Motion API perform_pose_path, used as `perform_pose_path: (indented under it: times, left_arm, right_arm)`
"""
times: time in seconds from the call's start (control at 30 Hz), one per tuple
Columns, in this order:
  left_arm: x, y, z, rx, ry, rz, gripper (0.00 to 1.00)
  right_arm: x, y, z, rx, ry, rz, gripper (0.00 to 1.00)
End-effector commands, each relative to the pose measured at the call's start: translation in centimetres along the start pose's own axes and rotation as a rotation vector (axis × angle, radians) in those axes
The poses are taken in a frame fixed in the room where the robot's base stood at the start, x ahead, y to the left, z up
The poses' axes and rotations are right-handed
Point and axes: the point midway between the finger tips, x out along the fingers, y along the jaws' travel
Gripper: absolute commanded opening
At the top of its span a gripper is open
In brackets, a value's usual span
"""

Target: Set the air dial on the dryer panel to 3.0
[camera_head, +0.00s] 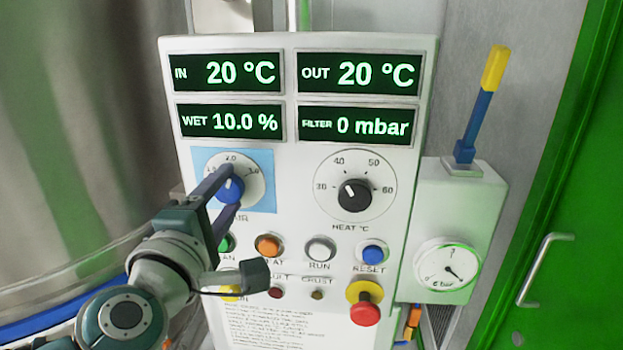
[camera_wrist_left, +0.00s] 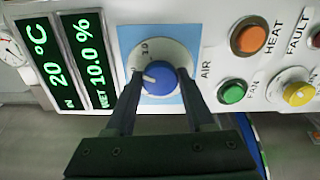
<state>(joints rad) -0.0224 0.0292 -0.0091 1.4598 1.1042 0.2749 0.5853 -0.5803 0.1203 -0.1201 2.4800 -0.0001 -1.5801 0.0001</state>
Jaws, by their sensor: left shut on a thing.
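The air dial has a blue knob (camera_head: 230,190) on a round white scale over a light blue square, at the left of the dryer panel (camera_head: 300,160). Its scale shows 2.0 at the top and 3.0 at the upper right. The knob's white pointer faces roughly up, near 2.0; the fingers partly cover the dial. My left gripper (camera_head: 222,194) is shut on the knob. In the left wrist view, the blue knob (camera_wrist_left: 160,78) sits between the two dark fingertips (camera_wrist_left: 160,88), pointer toward the displays. My right gripper is not in view.
The heat dial (camera_head: 356,194) is right of the air dial. Below are coloured buttons, including an orange one (camera_head: 269,245), and a red emergency knob (camera_head: 365,307). A box with a pressure gauge (camera_head: 446,266) and a blue-yellow lever (camera_head: 483,100) stands at the right.

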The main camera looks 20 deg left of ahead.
Motion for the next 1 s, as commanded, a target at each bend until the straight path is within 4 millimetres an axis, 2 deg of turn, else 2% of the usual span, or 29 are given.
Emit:
perform_pose_path:
  times: [0.5, 0.73, 1.0]
  left_arm:
    - [0.0, 0.1, 0.0, 0.452, 0.001, 0.000, 0.00]
    - [0.0, 0.0, 0.0, 0.583, 0.001, 0.000, 0.00]
    - [0.0, 0.0, -0.1, 0.654, 0.002, 0.001, 0.00]
  right_arm:
    - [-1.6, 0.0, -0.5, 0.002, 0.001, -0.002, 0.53]
    - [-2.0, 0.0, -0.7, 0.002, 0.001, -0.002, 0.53]
    - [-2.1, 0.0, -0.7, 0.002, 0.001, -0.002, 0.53]
